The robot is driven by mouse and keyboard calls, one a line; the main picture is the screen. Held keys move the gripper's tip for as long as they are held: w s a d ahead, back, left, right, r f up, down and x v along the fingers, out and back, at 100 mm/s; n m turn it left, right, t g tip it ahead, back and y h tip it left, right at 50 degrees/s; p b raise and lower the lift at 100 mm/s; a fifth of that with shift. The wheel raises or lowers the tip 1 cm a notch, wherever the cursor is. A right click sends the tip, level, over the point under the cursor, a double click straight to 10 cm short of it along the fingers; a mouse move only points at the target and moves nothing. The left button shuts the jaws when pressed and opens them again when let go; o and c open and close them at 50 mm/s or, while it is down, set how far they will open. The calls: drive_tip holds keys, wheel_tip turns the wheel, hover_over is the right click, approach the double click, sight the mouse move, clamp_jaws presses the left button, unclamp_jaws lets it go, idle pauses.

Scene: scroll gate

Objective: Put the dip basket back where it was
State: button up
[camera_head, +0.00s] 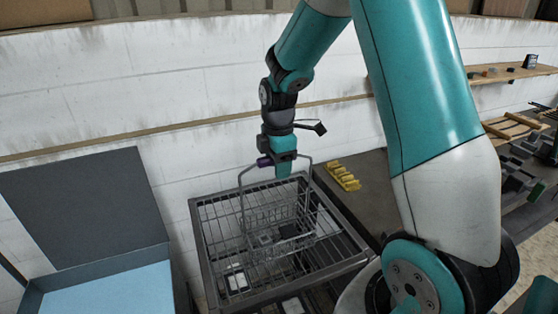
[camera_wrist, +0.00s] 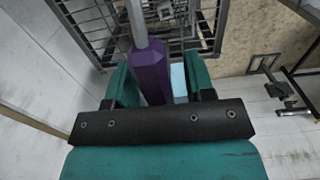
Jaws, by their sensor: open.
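The dip basket (camera_head: 262,216) is a small wire basket with a tall arched wire handle. It appears to sit inside a larger grey-rimmed wire rack (camera_head: 208,264). A purple grip (camera_head: 264,162) is on the top of the handle, and it also shows in the wrist view (camera_wrist: 150,75). My gripper (camera_head: 283,170) is at the handle top, pointing down. In the wrist view its teal fingers (camera_wrist: 160,85) stand open, with the purple grip between them. Whether either finger touches the grip cannot be told. The basket's underside is hidden by wire mesh.
A blue-floored grey bin (camera_head: 115,285) with a raised dark panel (camera_head: 85,205) stands left. A dark bench (camera_head: 365,190) with a yellow block piece (camera_head: 343,177) is right of the rack. A white wall is close behind. A wooden shelf (camera_head: 505,75) is far right.

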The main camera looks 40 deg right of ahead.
wheel_tip(320, 180, up, 11)
drive_tip(key=b, duration=0.2)
drive_tip(key=shift+b, duration=0.4)
drive_tip(key=shift+r, duration=0.55)
drive_tip(key=shift+a+r, duration=0.1)
drive_tip(key=s+a+f+m+y, duration=0.1)
drive_tip(key=s+a+m, duration=0.3)
drive_tip(key=s+a, duration=0.7)
drive_tip(key=s+a+f+m+y, duration=0.1)
drive_tip(key=s+a+m+y, duration=0.2)
drive_tip(key=s+a, duration=0.8)
drive_tip(key=shift+f+m, duration=0.25)
drive_tip(key=shift+m, duration=0.15)
